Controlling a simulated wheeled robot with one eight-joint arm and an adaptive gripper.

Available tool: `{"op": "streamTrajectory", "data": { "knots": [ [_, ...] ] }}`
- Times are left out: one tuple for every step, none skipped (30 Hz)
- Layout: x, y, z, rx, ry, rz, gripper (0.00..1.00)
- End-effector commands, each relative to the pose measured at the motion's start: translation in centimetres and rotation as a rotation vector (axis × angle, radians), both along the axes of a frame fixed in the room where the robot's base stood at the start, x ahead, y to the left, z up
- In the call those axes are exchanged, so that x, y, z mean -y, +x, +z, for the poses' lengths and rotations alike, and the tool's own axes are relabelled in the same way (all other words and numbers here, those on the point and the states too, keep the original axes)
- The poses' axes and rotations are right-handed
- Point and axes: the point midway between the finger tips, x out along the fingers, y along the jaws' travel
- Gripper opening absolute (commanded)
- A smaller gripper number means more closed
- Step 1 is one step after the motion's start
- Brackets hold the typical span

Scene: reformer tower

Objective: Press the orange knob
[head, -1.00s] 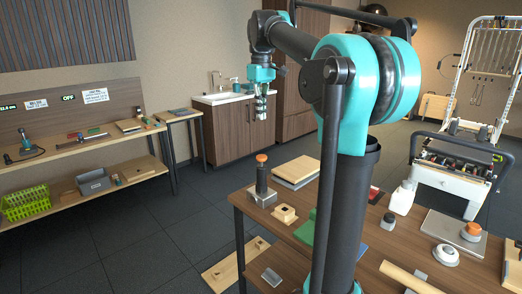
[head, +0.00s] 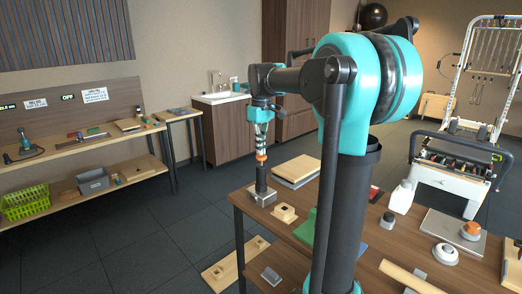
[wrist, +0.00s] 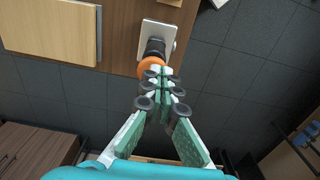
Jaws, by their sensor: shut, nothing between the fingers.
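An orange knob (head: 261,157) tops a dark post on a grey base plate (head: 262,197) at the table's far-left corner. In the wrist view the orange knob (wrist: 150,66) shows just ahead of the fingertips, partly covered by them. My gripper (head: 261,148) points down with its tips right at the knob's top; I cannot tell whether they touch. In the wrist view my gripper (wrist: 160,80) is shut with nothing in it. A second orange-topped item (head: 471,230) stands on a grey plate at the right of the table.
Flat wooden boards (head: 297,170) lie behind the post, and a small wooden block (head: 284,213) sits in front. A white bottle (head: 401,197) and a white round button (head: 446,253) are further right. Open floor lies left of the table.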

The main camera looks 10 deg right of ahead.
Motion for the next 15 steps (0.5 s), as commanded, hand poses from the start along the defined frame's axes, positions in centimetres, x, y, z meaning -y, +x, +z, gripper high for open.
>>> {"op": "streamTrajectory", "data": {
  "knots": [
    [0.00, 0.00, -0.38, 0.000, 0.000, 0.000, 0.00],
    [0.00, 0.01, -0.53, 0.000, 0.000, 0.000, 0.00],
    [0.01, 0.00, -0.67, 0.000, 0.000, 0.000, 0.00],
    [0.01, 0.00, -0.74, 0.000, 0.000, 0.000, 0.00],
    [0.01, 0.00, -0.79, 0.000, 0.000, 0.000, 0.00],
    [0.01, 0.00, -0.83, 0.000, 0.000, 0.000, 0.00],
    [0.01, 0.00, -0.84, 0.000, 0.000, 0.000, 0.00],
    [0.00, 0.01, -0.84, 0.000, 0.000, 0.000, 0.00],
    [0.00, 0.01, -0.83, 0.000, 0.000, 0.000, 0.00],
    [0.00, 0.01, -0.83, 0.000, 0.000, 0.000, 0.00],
    [0.00, 0.01, -0.83, 0.000, 0.000, 0.000, 0.00],
    [0.00, 0.01, -0.82, 0.000, 0.000, 0.000, 0.00],
    [0.00, 0.01, -0.82, 0.000, 0.000, 0.000, 0.00],
    [0.00, 0.01, -0.83, 0.000, 0.000, 0.000, 0.00],
    [0.00, 0.01, -0.93, 0.000, 0.000, 0.000, 0.00]
  ]
}}
